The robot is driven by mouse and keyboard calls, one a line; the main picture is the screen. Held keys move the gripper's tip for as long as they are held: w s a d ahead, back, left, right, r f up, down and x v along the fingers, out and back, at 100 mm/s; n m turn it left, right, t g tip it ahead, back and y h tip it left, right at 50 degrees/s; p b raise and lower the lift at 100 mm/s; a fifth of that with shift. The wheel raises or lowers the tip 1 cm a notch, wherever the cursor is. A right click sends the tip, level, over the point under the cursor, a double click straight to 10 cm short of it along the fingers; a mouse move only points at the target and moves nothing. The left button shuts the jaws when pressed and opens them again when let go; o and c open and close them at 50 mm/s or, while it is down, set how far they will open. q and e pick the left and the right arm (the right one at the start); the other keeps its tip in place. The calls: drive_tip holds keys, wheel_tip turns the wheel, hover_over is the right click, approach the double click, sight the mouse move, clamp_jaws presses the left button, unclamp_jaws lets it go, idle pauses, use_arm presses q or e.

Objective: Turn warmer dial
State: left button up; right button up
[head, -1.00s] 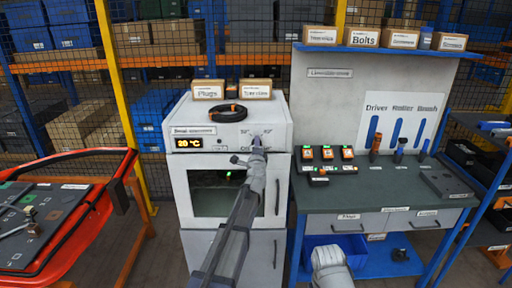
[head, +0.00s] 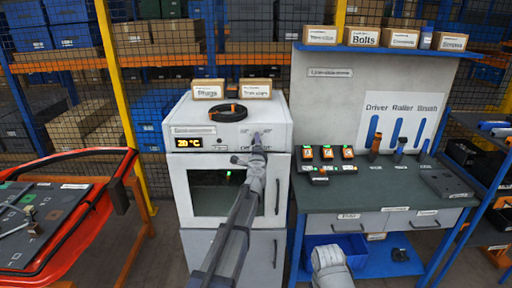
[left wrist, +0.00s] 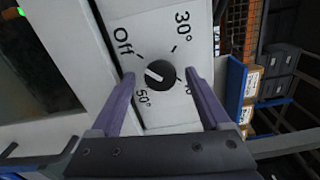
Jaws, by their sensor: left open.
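The warmer (head: 215,134) is a white cabinet with a dark window and an amber display (head: 188,143) reading 20 °C. Its black round dial (left wrist: 160,75) shows in the left wrist view, with a white mark pointing left. "Off" is at upper left, 30° at upper right, 50° at lower left; a label at right is partly hidden. My left gripper (left wrist: 162,98) is open, its purple fingers on either side of the dial, with gaps between them and the knob. In the head view my left gripper (head: 257,138) is at the panel and covers the dial.
A black cable coil (head: 228,112) and two boxes stand on top of the warmer. A workbench (head: 385,185) with tools stands close to its right. A red-rimmed cart (head: 130,170) is at the left. The warmer's door handle (head: 277,196) is beside my left arm.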

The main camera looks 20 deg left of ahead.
use_arm(q)
drive_tip(key=shift+s, duration=0.15)
drive_tip(key=v, duration=0.7)
drive_tip(key=shift+s, duration=0.3)
drive_tip(key=shift+d, duration=0.2)
